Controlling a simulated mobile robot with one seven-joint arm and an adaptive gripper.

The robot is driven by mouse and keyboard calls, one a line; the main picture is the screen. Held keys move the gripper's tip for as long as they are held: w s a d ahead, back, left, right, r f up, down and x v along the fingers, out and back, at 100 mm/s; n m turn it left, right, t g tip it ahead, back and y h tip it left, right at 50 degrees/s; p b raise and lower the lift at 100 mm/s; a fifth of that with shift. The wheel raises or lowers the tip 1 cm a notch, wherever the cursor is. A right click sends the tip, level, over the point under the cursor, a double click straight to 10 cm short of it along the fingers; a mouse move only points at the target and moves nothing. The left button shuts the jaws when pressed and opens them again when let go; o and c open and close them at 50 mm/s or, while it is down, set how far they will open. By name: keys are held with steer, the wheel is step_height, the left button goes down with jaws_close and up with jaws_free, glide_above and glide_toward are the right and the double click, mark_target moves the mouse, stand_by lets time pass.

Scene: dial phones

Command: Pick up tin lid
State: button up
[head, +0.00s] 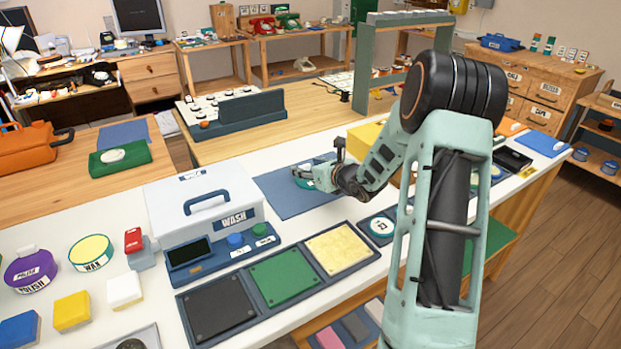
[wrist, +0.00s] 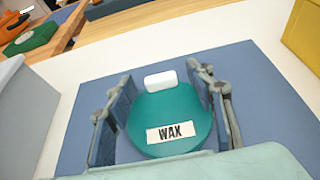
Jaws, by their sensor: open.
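The tin lid (wrist: 165,108) is teal and round, with a white WAX label on it and a small white block-like part at its far edge. It lies on a blue mat (wrist: 258,88). My gripper (wrist: 163,92) is open, with one finger on each side of the lid; I cannot tell whether either finger touches it. In the head view my gripper (head: 312,176) is low over the blue mat (head: 275,197) on the white table, and it hides part of the lid (head: 301,183).
A grey WASH box (head: 205,205) stands left of the mat, and a yellow box (head: 365,136) stands behind my gripper. A tray of black, green and yellow pads (head: 285,278) lies in front. A round WAX tin (head: 91,252) stands at the left.

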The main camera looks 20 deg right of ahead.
steer(key=c, duration=1.2)
steer(key=shift+c, duration=0.2)
steer(key=shift+r, duration=0.55)
step_height(320, 180, up, 2)
steer(key=shift+r+p, duration=0.25)
steer(key=shift+p, duration=0.15)
steer(key=s+a+r, duration=0.3)
steer(key=s+r, duration=0.1)
steer(key=s, duration=0.2)
steer(key=s+a+r, duration=0.3)
steer(key=s+r, duration=0.2)
steer(key=s, duration=0.1)
steer(key=shift+s+a+r+p, duration=0.2)
steer(key=shift+s+a+p, duration=0.05)
steer(key=shift+p, duration=0.05)
